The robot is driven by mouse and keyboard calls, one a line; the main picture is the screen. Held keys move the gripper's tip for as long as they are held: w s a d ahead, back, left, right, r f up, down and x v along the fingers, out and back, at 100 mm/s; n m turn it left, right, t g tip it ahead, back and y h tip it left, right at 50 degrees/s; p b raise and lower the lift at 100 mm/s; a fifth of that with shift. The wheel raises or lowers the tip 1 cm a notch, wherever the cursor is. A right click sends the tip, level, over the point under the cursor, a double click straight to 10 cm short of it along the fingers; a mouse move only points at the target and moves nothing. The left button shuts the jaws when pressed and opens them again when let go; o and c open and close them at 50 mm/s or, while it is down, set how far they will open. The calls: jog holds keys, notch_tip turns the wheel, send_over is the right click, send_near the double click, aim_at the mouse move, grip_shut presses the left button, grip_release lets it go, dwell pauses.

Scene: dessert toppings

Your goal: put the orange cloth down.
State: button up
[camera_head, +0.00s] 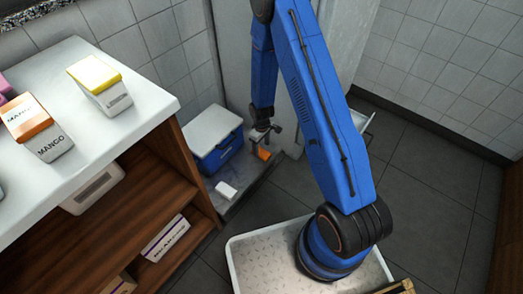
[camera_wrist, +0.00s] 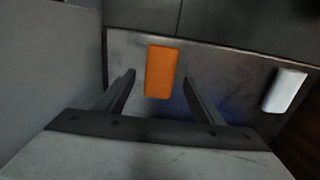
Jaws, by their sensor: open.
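The orange cloth (camera_wrist: 161,72) is a small flat-sided block shape in the wrist view, lying on a grey metal surface (camera_wrist: 226,60). It also shows in the head view (camera_head: 264,154) as a small orange patch just below my gripper (camera_head: 264,127). In the wrist view my gripper (camera_wrist: 160,82) is open, with one finger to the left and one to the right of the cloth. Gaps show between the cloth and both fingers. I cannot tell how far above the surface the fingertips are.
A white block (camera_wrist: 285,91) lies on the same surface, right of the cloth; it also shows in the head view (camera_head: 226,190). A blue bin with a white lid (camera_head: 214,130) stands beside it. A wooden shelf unit (camera_head: 150,190) with cartons is at left.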

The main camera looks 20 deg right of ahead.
notch_tip(320, 180, up, 10)
jog(key=f, duration=0.1)
notch_tip(320, 180, up, 16)
jog(key=m+t, duration=0.1)
jog(key=m, duration=0.1)
send_over(262, 152)
jog(key=s+d, duration=0.2)
jog(key=s+d+r+m+t, duration=0.1)
jog(key=s+r, duration=0.2)
jog(key=r, duration=0.4)
jog(key=s+d+r, duration=0.1)
jog(key=s+r, duration=0.3)
jog(key=r, duration=0.3)
jog(key=s+d+r+m+t, duration=0.1)
jog(key=s+r+m, duration=0.1)
jog(key=s+r, duration=0.5)
jog(key=s+d+r+m+t, duration=0.1)
jog(key=s+r, duration=0.7)
jog(key=s, duration=0.9)
jog(key=shift+s+d+r+m+t, duration=0.2)
jog(key=shift+d+m+t, duration=0.2)
jog(key=shift+m, duration=0.2)
